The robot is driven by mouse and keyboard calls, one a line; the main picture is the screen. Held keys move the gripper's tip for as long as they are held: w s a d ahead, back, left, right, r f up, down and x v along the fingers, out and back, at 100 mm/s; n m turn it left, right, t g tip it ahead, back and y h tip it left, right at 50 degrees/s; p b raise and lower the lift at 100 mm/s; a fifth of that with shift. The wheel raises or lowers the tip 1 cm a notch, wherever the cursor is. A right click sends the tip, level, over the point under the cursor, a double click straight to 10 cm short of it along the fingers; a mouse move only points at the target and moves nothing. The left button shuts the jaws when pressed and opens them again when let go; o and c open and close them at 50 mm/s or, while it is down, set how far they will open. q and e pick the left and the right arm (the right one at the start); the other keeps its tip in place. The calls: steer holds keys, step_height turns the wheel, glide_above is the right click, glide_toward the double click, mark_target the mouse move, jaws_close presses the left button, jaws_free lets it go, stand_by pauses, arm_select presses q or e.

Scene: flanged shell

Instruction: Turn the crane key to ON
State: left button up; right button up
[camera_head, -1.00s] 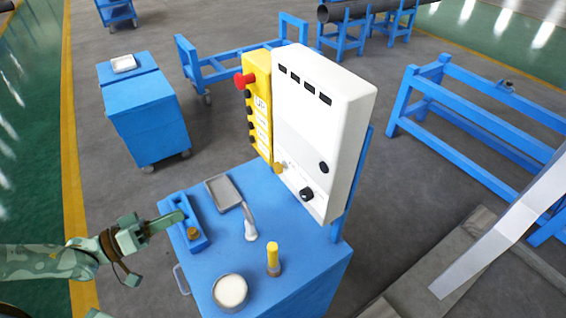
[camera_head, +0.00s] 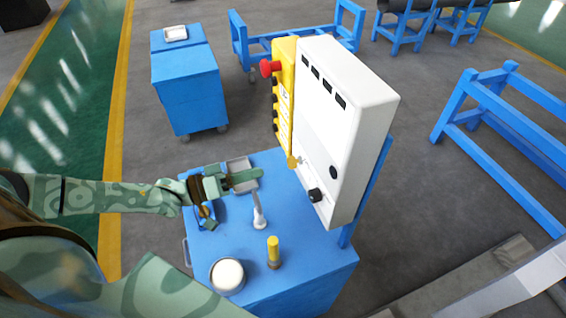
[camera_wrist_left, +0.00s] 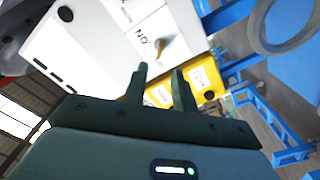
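A white control box (camera_head: 345,120) stands on the blue cart (camera_head: 310,270), with a yellow pendant (camera_head: 285,95) along its left side. The small gold crane key (camera_head: 292,161) sits low on the box's left part. In the left wrist view the key (camera_wrist_left: 160,48) sticks out beside a black label reading "NO" in that view. My left gripper (camera_head: 248,180) is over the grey tray on the cart, left of the key and apart from it. In the wrist view its two fingers (camera_wrist_left: 160,82) are spread with a gap and nothing held. My right gripper is not in view.
The cart also bears a grey tray (camera_head: 238,163), a white-handled tool (camera_head: 259,217), a yellow-topped cylinder (camera_head: 273,248) and a round white-topped tin (camera_head: 227,275). A black knob (camera_head: 316,195) is low on the box. Blue frames stand behind and right.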

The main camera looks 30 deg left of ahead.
mark_target(294, 162)
arm_select(q)
steer(key=x, duration=0.8)
jaws_close()
